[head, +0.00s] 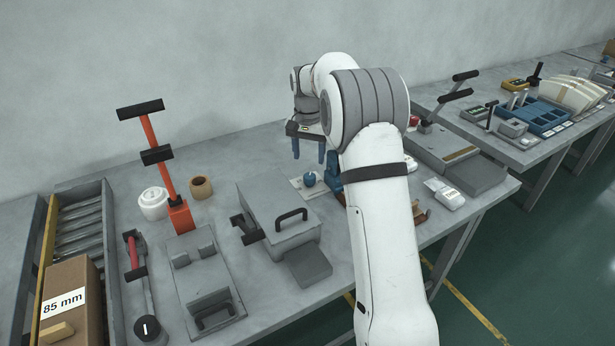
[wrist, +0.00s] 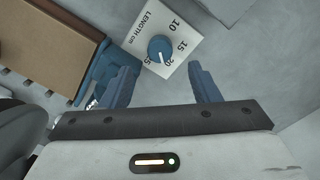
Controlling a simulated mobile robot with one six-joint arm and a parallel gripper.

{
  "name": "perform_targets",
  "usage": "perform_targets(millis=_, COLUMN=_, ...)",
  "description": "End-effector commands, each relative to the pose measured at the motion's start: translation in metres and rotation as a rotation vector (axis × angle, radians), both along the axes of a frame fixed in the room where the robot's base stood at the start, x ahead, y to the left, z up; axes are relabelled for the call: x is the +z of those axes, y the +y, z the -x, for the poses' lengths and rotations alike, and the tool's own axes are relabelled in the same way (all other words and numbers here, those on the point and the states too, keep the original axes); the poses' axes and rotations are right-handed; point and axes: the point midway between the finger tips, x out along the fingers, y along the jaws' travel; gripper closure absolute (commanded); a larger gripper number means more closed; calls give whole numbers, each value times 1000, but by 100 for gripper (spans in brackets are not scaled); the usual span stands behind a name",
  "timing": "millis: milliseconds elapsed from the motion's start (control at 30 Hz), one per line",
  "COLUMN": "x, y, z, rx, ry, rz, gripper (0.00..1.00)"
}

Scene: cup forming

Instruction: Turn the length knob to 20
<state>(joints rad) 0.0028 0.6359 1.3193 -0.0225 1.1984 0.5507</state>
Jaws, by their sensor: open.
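The length knob (wrist: 161,48) is a round blue knob on a white plate (wrist: 150,28) marked LENGTH cm. Numbers 10, 15, 20 and a partly hidden 25 run around it. A small pale mark shows on the knob's lower side, near the 20 and 25; its exact reading is too small to tell. In the head view the knob (head: 309,179) stands on its plate on the bench. My gripper (head: 308,156) points down above the knob, apart from it. In the wrist view its two blue fingers (wrist: 162,72) are spread, with nothing between them.
A blue part with a brown block (wrist: 50,40) lies close to the plate's left in the wrist view. On the bench, a grey box with a handle (head: 280,215) stands left of the knob, and a brown ring (head: 201,188) stands farther left.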

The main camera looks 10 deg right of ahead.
Motion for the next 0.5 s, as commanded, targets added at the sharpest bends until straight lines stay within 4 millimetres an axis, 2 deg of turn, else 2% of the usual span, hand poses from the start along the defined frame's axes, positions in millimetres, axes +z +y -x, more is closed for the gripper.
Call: perform_targets(millis=500, x=-70, y=-2, z=1, rx=2, ry=2, rz=0, gripper=44)
